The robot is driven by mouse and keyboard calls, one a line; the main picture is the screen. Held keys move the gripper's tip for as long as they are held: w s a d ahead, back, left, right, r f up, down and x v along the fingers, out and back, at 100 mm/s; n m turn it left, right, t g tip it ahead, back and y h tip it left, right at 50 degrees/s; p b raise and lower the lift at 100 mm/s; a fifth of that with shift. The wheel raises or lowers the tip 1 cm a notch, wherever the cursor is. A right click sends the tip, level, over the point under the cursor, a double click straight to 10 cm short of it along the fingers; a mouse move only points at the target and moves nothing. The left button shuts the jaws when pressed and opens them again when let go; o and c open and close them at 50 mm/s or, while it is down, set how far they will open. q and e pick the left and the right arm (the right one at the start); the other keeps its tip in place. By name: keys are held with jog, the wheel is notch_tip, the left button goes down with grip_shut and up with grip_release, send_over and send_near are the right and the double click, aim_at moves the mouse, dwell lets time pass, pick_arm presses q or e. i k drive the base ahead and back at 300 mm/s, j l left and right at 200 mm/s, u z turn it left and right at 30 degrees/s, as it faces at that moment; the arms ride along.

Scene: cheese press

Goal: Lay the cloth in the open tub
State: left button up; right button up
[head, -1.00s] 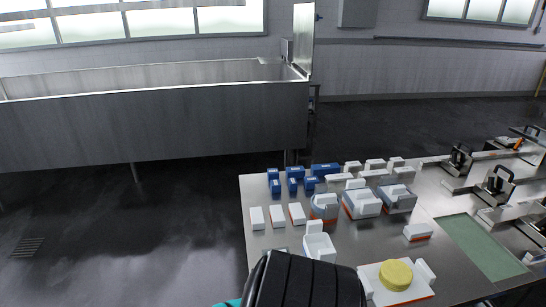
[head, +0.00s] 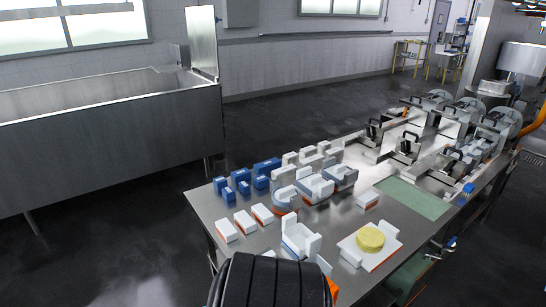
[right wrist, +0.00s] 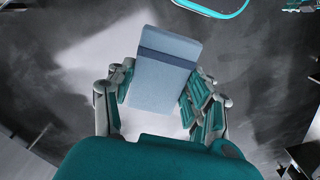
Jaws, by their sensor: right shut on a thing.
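In the right wrist view my right gripper (right wrist: 162,92) is shut on a flat, light blue piece with a dark blue band, which looks like the folded cloth (right wrist: 160,82). The cloth sticks out beyond the fingertips, with dark floor behind it. In the head view an open white tub (head: 294,236) with raised side pieces stands near the front edge of the steel table; its inside is only partly visible. Neither the cloth nor my right gripper can be made out in the head view. My left gripper is in neither view.
On the steel table (head: 208,207), a yellow cheese (head: 370,239) sits on a white board right of the tub. White blocks (head: 244,222), blue blocks (head: 262,168) and several tubs (head: 315,188) stand behind. A green mat (head: 415,198) lies bare. Presses (head: 405,147) line the far right.

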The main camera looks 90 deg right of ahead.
aim_at(299, 245)
jog(key=i+l+z, duration=0.25)
jog(key=z, duration=0.2)
jog(key=i+l+z, duration=0.1)
jog(key=i+z, duration=0.6)
jog(key=z, duration=0.15)
jog(key=i+z, duration=0.45)
jog(key=i+j+z, duration=0.2)
jog(key=z, duration=0.25)
jog(key=i+l+z, duration=0.1)
jog(key=z, duration=0.4)
jog(key=i+z, duration=0.3)
jog(key=z, duration=0.2)
jog(key=i+z, duration=0.15)
jog(key=z, duration=0.35)
jog(key=i+j+z, duration=0.2)
jog(key=z, duration=0.25)
